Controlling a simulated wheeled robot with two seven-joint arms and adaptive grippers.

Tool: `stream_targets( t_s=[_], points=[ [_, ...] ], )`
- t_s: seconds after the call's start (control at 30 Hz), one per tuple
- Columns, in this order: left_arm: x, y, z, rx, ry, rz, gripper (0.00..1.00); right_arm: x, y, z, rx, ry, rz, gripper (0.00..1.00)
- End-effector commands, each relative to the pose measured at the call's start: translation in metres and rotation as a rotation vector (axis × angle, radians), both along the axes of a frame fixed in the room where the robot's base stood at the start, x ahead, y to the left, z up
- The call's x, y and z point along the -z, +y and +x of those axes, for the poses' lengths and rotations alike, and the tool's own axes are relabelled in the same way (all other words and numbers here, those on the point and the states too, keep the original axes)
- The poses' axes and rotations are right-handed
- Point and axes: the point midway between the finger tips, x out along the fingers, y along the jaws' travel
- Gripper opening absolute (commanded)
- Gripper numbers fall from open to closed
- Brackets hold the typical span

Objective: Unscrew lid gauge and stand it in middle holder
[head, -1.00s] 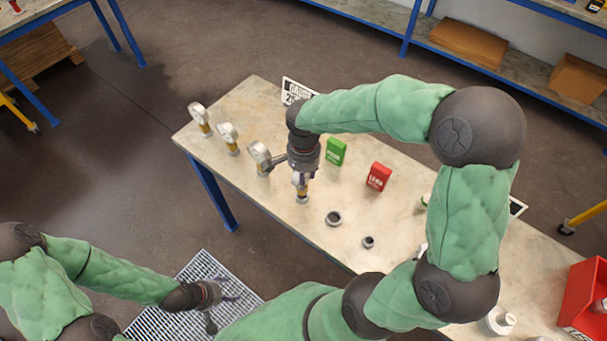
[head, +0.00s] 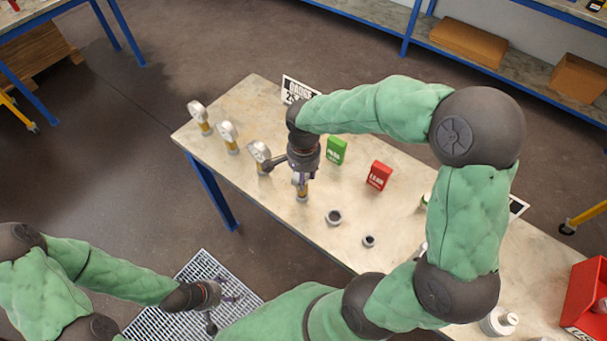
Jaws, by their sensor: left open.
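Three upright gauges with round pale dials and yellow lower parts stand in a row at the table's left end: a far one (head: 199,114), a middle one (head: 228,134) and a near one (head: 259,154). A further pale piece with a yellow band (head: 302,190) stands upright under my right gripper (head: 288,172). The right gripper points down, with one dark finger spread towards the near gauge; its wrist hides its grip. My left gripper (head: 225,306) is open and empty, low on the left above the floor grating. I cannot tell which piece is the lid gauge or the holder.
On the table (head: 262,93) stand a green box (head: 337,150), a red box (head: 378,175), two small dark-topped fittings (head: 333,217) (head: 368,241) and a sign (head: 297,88). A white vessel (head: 499,321) and red bin (head: 588,298) are at right. My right arm hides much of the table.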

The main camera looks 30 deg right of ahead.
Motion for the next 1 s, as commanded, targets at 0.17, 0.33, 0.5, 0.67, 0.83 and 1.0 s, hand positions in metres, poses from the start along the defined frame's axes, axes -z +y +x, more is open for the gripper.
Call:
stream_targets(
  t_s=[0.17, 0.33, 0.5, 0.67, 0.83, 1.0],
  points=[
    [0.005, 0.0, 0.0, 0.0, 0.0, 0.0, 0.68, 0.005, 0.0, 0.0, 0.001, -0.001, 0.0, 0.0],
    [0.008, 0.0, 0.0, 0.0, 0.0, 0.0, 0.68, 0.01, 0.0, 0.0, 0.001, -0.001, 0.0, 0.0],
    [0.011, 0.0, 0.0, 0.0, 0.0, 0.0, 0.68, 0.014, 0.0, 0.0, 0.001, -0.001, 0.0, 0.0],
    [0.015, 0.0, 0.0, 0.0, 0.0, 0.0, 0.68, 0.018, 0.0, 0.0, 0.001, 0.0, 0.0, 0.0],
    [0.014, 0.0, 0.0, 0.0, 0.0, 0.0, 0.68, 0.017, 0.0, 0.0, 0.001, -0.001, 0.0, 0.67],
    [0.014, 0.0, 0.0, 0.0, 0.0, 0.0, 0.68, 0.018, 0.0, 0.0, 0.0, 0.0, 0.0, 0.67]
  ],
)
